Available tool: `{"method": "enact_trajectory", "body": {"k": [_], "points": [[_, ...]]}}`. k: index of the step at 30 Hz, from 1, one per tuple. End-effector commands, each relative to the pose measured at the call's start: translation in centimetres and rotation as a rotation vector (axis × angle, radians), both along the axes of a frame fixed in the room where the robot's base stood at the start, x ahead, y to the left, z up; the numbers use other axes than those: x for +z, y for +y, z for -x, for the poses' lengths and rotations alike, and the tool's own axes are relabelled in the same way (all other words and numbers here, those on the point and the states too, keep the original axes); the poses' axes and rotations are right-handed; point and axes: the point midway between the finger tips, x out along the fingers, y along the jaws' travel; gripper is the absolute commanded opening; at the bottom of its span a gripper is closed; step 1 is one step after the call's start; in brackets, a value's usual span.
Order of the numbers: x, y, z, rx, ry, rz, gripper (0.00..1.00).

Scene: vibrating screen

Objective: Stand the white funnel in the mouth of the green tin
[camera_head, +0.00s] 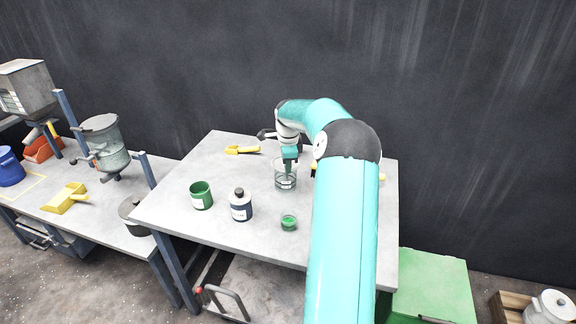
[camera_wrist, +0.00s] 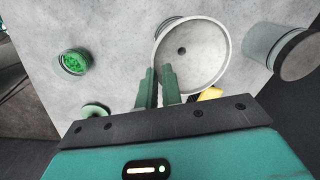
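The white funnel (camera_wrist: 205,50) shows from above in the wrist view as a pale round bowl with a dark hole. In the head view I cannot make it out clearly near the glass beaker (camera_head: 286,180). The green tin (camera_head: 201,196) stands upright at the left of the table, its mouth facing up. My gripper (camera_wrist: 157,72) points down at the funnel's near-left rim. In the head view my gripper (camera_head: 289,164) is at the beaker's top. A narrow gap shows between the fingers; I cannot tell if they pinch the rim.
A dark-blue labelled bottle (camera_head: 240,208) stands right of the tin. A small jar of green granules (camera_head: 289,223) stands near the front edge. A yellow scoop (camera_head: 242,150) lies at the back. My arm hides the table's right part.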

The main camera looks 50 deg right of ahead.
Motion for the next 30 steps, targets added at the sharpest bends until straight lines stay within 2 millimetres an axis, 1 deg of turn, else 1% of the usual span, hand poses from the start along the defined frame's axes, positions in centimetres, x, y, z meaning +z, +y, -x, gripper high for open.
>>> {"method": "enact_trajectory", "body": {"k": [5,8,30], "points": [[-0.1,0.0,0.1,-0.001,0.003,-0.001,0.0],[0.3,0.0,0.1,-0.001,0.002,-0.001,0.0],[5.0,0.0,0.0,0.0,0.001,0.0,0.0]]}}
